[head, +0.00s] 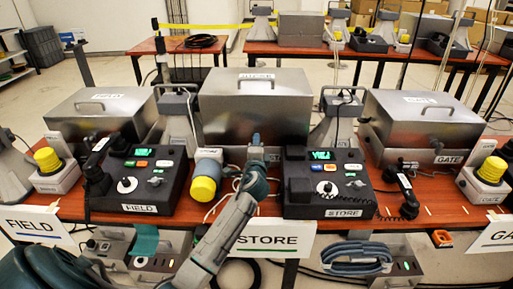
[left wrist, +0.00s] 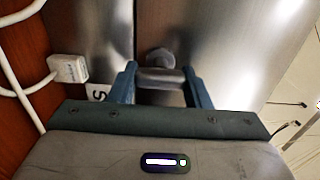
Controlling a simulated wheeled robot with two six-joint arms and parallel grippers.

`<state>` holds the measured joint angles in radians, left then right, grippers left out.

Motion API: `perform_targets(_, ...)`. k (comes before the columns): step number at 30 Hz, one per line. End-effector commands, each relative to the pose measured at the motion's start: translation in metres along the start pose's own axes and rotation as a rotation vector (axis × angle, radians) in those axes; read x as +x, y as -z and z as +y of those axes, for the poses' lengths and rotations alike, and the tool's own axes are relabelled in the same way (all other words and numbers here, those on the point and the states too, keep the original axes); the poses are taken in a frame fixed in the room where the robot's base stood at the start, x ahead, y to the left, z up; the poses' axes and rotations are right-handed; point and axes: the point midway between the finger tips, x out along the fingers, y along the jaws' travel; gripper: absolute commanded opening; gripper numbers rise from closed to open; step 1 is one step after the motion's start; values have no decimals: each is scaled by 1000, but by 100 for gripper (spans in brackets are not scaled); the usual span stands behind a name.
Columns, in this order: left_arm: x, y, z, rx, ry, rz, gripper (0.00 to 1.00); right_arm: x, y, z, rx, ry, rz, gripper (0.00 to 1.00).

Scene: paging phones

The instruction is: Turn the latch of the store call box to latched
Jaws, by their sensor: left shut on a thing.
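The store call box (head: 255,108) is the large grey metal box with a top handle, at the middle of the near table, behind the STORE sign (head: 272,238). My left gripper (head: 256,150) reaches the lower middle of its front face. In the left wrist view, the left gripper (left wrist: 160,88) is shut on the latch (left wrist: 160,60), a grey metal knob with a crossbar between the two blue fingers. In the head view the gripper mostly hides the latch. I cannot tell whether it is latched. My right gripper is not in view.
The store phone console (head: 326,190) stands right of my left arm, the field console (head: 140,180) to the left. A yellow-capped beacon (head: 204,186) is close to the arm's left. Field box (head: 100,108) and gate box (head: 424,118) flank the store box. A white plug (left wrist: 68,68) and cable are near the gripper.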

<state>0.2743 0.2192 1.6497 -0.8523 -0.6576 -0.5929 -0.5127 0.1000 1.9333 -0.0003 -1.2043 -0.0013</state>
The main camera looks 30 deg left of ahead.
Motion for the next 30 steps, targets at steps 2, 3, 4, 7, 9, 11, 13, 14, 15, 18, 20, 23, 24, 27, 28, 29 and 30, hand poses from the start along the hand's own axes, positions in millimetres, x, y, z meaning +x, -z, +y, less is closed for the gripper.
perform_targets(2,0,0,2,-1,-4,-1,21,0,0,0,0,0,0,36)
perform_targets(3,0,0,2,-1,-4,-1,21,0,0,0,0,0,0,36)
perform_targets(4,0,0,2,-1,-4,-1,21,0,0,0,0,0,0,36)
perform_targets(7,0,0,2,0,-4,0,59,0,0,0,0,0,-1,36)
perform_targets(9,0,0,2,0,-3,0,66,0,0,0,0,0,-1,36)
perform_targets(11,0,0,1,0,-2,0,66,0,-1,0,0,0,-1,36)
perform_targets(13,0,0,1,0,-2,0,66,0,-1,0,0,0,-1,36)
perform_targets(14,0,0,1,0,-2,0,66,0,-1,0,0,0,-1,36)
perform_targets(15,0,0,1,0,-1,0,66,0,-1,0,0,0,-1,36)
perform_targets(18,-3,0,1,0,-1,0,66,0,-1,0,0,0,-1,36)
perform_targets(20,-9,1,1,0,-1,1,66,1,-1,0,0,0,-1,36)
perform_targets(23,-24,1,2,-1,-2,2,66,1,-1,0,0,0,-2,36)
perform_targets(24,-32,0,2,-2,-2,2,66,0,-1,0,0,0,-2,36)
perform_targets(27,-54,0,3,-2,-3,1,66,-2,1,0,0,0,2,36)
perform_targets(28,-60,0,2,-3,-3,1,66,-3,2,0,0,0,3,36)
perform_targets(29,-66,0,3,-2,-3,2,66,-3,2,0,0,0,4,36)
perform_targets(30,-74,0,2,-2,-3,1,66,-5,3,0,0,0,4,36)
